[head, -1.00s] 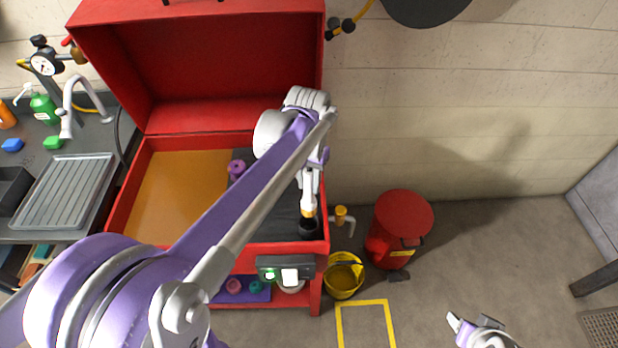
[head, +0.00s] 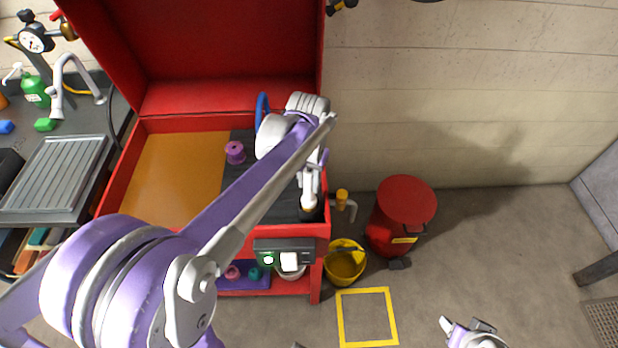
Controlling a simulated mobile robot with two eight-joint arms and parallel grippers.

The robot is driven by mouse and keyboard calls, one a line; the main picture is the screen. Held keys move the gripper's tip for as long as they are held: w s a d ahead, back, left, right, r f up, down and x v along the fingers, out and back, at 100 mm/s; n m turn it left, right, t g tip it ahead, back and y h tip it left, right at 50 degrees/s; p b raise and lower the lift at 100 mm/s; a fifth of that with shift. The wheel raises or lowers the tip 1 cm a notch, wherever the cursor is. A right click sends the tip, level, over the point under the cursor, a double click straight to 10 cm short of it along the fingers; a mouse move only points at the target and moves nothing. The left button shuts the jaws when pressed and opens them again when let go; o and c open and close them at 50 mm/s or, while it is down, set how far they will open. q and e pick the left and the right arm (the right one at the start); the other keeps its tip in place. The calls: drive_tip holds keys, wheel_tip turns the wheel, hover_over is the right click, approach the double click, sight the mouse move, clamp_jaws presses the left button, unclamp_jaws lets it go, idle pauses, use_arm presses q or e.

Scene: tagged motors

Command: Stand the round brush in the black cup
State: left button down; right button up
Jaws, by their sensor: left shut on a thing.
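My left gripper (head: 309,201) points down over the front right corner of the red chest's dark work surface. It is shut on the round brush (head: 309,208), of which only a small tan part shows below the fingers. A black form, which seems to be the black cup (head: 313,216), shows right under the fingers near the front rim. The gripper hides most of it, so I cannot tell if the brush is inside it or just above. My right gripper (head: 466,333) is at the bottom right, cut by the edge, far from both.
The open red chest (head: 222,238) has a raised lid behind my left arm. A purple spool (head: 235,152) and a blue ring-shaped thing (head: 262,108) are left of the gripper. A yellow bucket (head: 345,265) and red drum (head: 405,205) stand at right.

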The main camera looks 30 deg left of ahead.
use_arm(q)
drive_tip(key=shift+f, duration=0.5)
drive_tip(key=c, duration=0.5)
unclamp_jaws()
wheel_tip(320, 180, up, 11)
drive_tip(key=shift+f, duration=0.1)
idle(0.7)
